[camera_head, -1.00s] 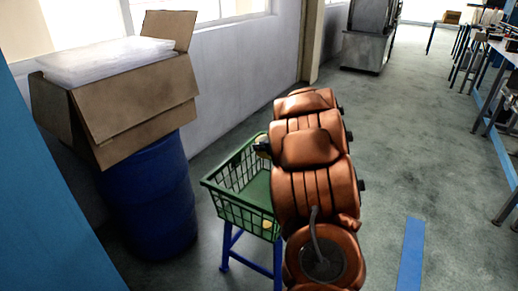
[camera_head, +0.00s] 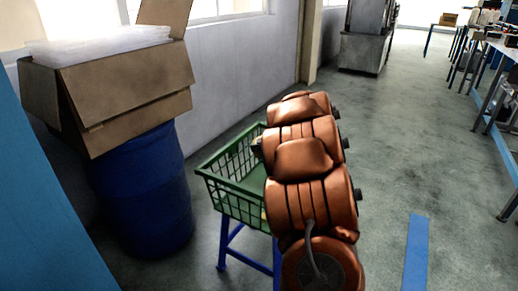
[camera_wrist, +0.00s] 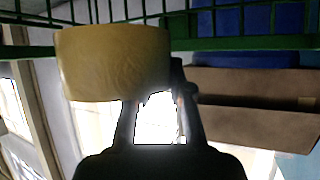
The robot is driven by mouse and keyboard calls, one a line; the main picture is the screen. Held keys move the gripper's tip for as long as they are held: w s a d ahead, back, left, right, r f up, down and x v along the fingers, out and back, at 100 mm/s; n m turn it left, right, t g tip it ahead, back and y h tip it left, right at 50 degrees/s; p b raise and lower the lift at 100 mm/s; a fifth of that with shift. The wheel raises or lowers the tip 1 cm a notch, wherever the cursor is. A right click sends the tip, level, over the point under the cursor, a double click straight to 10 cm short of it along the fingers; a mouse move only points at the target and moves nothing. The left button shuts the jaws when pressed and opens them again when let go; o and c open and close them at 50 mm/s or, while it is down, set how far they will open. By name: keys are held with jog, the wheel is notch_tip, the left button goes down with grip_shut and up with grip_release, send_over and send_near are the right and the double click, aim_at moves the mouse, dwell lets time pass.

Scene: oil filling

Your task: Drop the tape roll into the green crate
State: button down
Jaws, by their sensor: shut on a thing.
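The tan tape roll (camera_wrist: 112,64) is large in the wrist view, held at the fingertips of my gripper (camera_wrist: 158,92). The gripper is shut on it. The green crate (camera_head: 226,198) stands on a blue-legged stand in the head view. Its green mesh wall (camera_wrist: 240,43) also runs along the top of the wrist view, behind the roll. In the head view my orange arm covers the crate's right side and hides most of the gripper. I cannot tell from these views whether the roll is inside the rim. A small yellowish patch (camera_head: 263,213) shows at the crate's right side, mostly hidden.
An open cardboard box (camera_head: 130,95) with clear plastic on top sits on a blue barrel (camera_head: 145,200) left of the crate. A wall runs behind them. The floor to the right is clear, with a blue stripe (camera_head: 416,250). Workbenches stand at the far right.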

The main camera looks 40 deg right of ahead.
jog(key=c, duration=0.9)
grip_release()
jog(key=shift+c, duration=0.2)
jog(key=shift+s, duration=0.1)
jog(key=v, duration=1.2)
jog(key=shift+r, duration=0.1)
